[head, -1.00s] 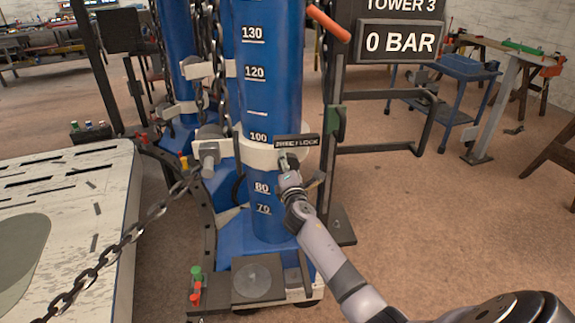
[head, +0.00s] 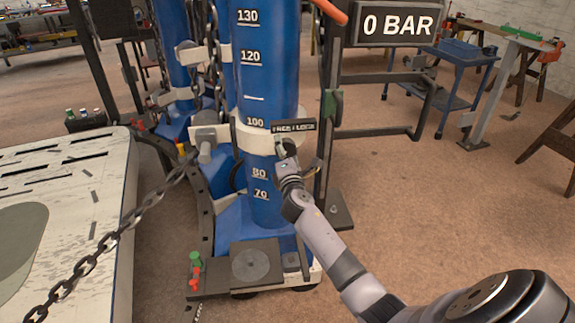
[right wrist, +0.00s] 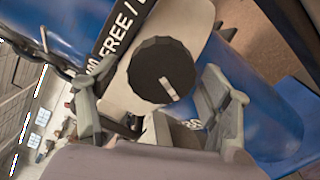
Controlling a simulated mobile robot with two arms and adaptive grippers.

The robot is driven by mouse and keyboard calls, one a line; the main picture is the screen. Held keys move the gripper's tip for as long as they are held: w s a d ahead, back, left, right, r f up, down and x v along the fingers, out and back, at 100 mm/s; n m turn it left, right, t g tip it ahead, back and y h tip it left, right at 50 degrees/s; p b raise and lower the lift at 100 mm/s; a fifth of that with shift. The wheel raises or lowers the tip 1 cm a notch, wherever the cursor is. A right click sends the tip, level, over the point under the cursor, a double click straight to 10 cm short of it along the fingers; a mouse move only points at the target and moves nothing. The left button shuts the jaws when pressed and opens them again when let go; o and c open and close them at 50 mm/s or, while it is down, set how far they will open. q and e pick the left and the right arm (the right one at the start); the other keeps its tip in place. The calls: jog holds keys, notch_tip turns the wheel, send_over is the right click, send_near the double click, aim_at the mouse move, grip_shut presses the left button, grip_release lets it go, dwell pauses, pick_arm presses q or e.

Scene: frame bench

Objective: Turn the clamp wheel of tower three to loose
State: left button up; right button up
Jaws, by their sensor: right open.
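The blue tower (head: 266,80) stands in the middle of the head view, with a white collar (head: 255,141) around it near the 100 mark. A small dark "FREE / LOCK" plate (head: 293,127) sits on the collar; in the right wrist view the plate (right wrist: 120,28) lies beside a dark, ribbed round wheel (right wrist: 160,70) with a short white mark. My right gripper (head: 285,150) is just below the plate in the head view. In the right wrist view it is open, one finger on each side of the wheel; contact is unclear. My left gripper is not in view.
A "0 BAR" display (head: 398,25) hangs right of the tower. A chain (head: 103,243) crosses the lower left, over a pale worn panel (head: 110,205). A second blue tower (head: 174,50) stands behind left. A blue trolley (head: 460,68) stands back right.

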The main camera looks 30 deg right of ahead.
jog(key=v, duration=1.1)
jog(key=shift+w, duration=0.1)
jog(key=s+a+f+m+g+y, duration=0.25)
jog(key=s+f, duration=0.25)
jog(key=f, duration=0.7)
jog(key=s+a+f+m+g+y, duration=0.1)
jog(key=s+a+f+g, duration=0.2)
jog(key=f, duration=1)
jog(key=s+a+f+m+g+y, duration=0.15)
jog(key=s+f, duration=0.45)
jog(key=f, duration=0.6)
jog(key=s+a+f+m+g+y, duration=0.1)
jog(key=s+f, duration=0.5)
jog(key=s, duration=0.6)
jog(key=s+a+f+m+g, duration=0.3)
jog(key=s+f, duration=0.4)
jog(key=s, duration=0.5)
jog(key=s+a+f+m+g+y, duration=0.1)
jog(key=s+f+m+g, duration=0.3)
jog(key=s, duration=0.8)
notch_tip(320, 180, down, 3)
jog(key=shift+s+a+m+y, duration=0.3)
jog(key=shift+a+m, duration=0.6)
jog(key=shift+m, duration=0.1)
